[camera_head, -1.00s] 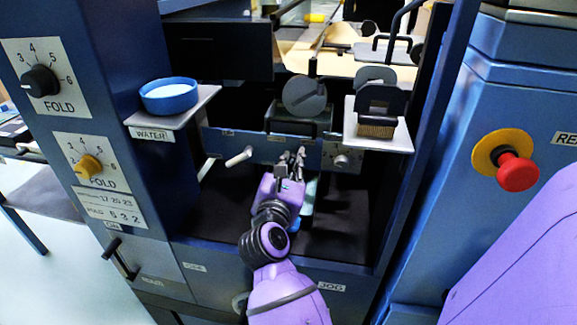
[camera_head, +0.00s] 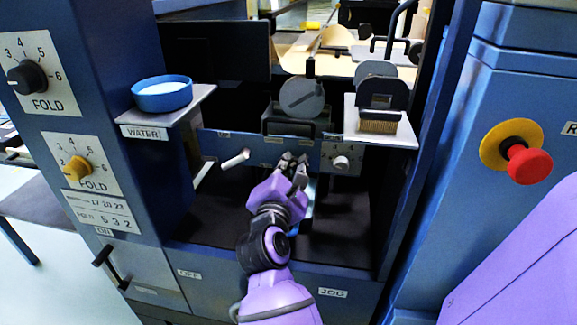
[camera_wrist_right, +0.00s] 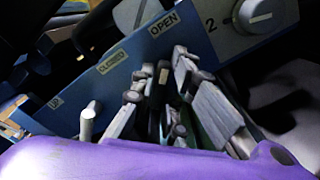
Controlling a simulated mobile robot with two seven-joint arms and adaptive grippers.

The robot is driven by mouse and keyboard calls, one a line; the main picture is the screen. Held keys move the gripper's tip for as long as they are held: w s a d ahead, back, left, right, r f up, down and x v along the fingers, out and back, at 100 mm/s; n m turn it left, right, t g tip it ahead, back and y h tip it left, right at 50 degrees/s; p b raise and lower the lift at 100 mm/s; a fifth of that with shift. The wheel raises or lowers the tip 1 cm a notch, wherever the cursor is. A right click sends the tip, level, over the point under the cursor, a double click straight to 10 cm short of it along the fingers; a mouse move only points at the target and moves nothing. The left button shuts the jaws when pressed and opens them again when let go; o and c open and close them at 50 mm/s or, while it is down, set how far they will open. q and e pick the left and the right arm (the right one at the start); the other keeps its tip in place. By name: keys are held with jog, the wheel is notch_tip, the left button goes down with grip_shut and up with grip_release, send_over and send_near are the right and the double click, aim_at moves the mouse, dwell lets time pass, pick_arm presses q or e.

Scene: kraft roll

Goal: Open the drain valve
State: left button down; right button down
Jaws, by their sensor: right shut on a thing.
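The drain valve sits on the blue panel (camera_head: 222,142) under the roller. In the right wrist view, CLOSED (camera_wrist_right: 112,62) and OPEN (camera_wrist_right: 164,24) labels mark this panel. My right gripper (camera_head: 293,163) is at the panel's front, between the white peg and the round knob. In the right wrist view its fingers (camera_wrist_right: 168,98) are closed around a dark narrow piece (camera_wrist_right: 155,98), seemingly the valve's handle, below and between the two labels. The fingers hide most of it, so its exact angle cannot be told. My left gripper is not in view.
A white peg (camera_head: 235,160) sticks out left of the gripper; a round knob (camera_head: 341,162) is close on its right. Above are a blue water bowl (camera_head: 162,94) on a shelf and a brush (camera_head: 379,124) on another. A red stop button (camera_head: 529,164) is at right.

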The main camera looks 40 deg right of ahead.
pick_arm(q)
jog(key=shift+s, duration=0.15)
pick_arm(e)
jog(key=shift+s+d+f, duration=0.1)
jog(key=shift+f, duration=0.05)
jog(key=c, duration=1.8)
grip_release()
jog(key=shift+c, duration=0.2)
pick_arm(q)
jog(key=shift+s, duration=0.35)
pick_arm(e)
jog(key=shift+o, duration=0.2)
jog(key=shift+s+a, duration=0.15)
jog(key=shift+a, duration=0.1)
jog(key=v, duration=1.1)
jog(key=shift+s+a, duration=0.15)
jog(key=shift+a, duration=0.05)
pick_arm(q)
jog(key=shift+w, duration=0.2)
